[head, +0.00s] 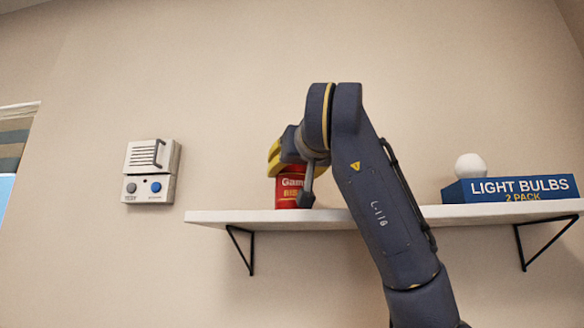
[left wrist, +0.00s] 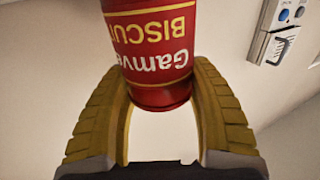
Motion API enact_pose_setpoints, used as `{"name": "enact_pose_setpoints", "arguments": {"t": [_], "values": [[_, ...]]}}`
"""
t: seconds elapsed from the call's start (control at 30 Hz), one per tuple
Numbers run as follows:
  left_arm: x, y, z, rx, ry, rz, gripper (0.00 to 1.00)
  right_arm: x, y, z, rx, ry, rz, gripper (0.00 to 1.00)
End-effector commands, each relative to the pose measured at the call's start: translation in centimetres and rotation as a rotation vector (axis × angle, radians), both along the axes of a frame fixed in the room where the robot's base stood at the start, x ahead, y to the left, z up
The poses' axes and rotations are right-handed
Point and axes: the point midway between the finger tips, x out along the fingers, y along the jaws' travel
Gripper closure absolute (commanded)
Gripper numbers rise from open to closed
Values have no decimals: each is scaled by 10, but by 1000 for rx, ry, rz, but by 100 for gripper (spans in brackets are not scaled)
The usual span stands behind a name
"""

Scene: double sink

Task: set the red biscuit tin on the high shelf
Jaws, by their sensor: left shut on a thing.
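The red biscuit tin (head: 288,194) shows at the shelf's front edge in the head view, partly hidden by my left arm. It also shows in the left wrist view (left wrist: 150,62), its yellow and white lettering upside down in the picture. My left gripper (head: 274,156) is shut on the tin, with a yellow finger on each side of it in the left wrist view. The high shelf (head: 250,216) is a white board on black brackets. The tin's base meets the shelf's edge line in the picture; I cannot tell whether it touches the board. My right gripper is out of view.
A blue light bulbs box (head: 510,189) stands at the shelf's right end, with a white ball (head: 470,166) beside or behind its left end. A wall intercom (head: 151,172) hangs left of the shelf. The shelf's left end looks bare.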

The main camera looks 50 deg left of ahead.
Motion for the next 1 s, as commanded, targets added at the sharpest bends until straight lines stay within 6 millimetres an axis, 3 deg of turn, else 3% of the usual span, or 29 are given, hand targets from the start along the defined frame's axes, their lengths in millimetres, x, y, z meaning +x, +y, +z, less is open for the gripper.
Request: {"name": "enact_pose_setpoints", "arguments": {"t": [0.17, 0.2, 0.37, 0.7, 1.0], "values": [[0, 0, -2, 0, -1, -1, 92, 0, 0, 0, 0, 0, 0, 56], [0, 0, -3, 0, 0, 0, 43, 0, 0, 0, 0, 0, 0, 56], [0, 0, -2, 0, 0, 0, 24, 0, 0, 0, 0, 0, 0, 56], [0, 0, 1, 0, 0, 1, 22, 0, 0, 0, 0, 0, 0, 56], [-17, -38, 1, 1, -4, -4, 22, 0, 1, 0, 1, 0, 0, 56]]}}
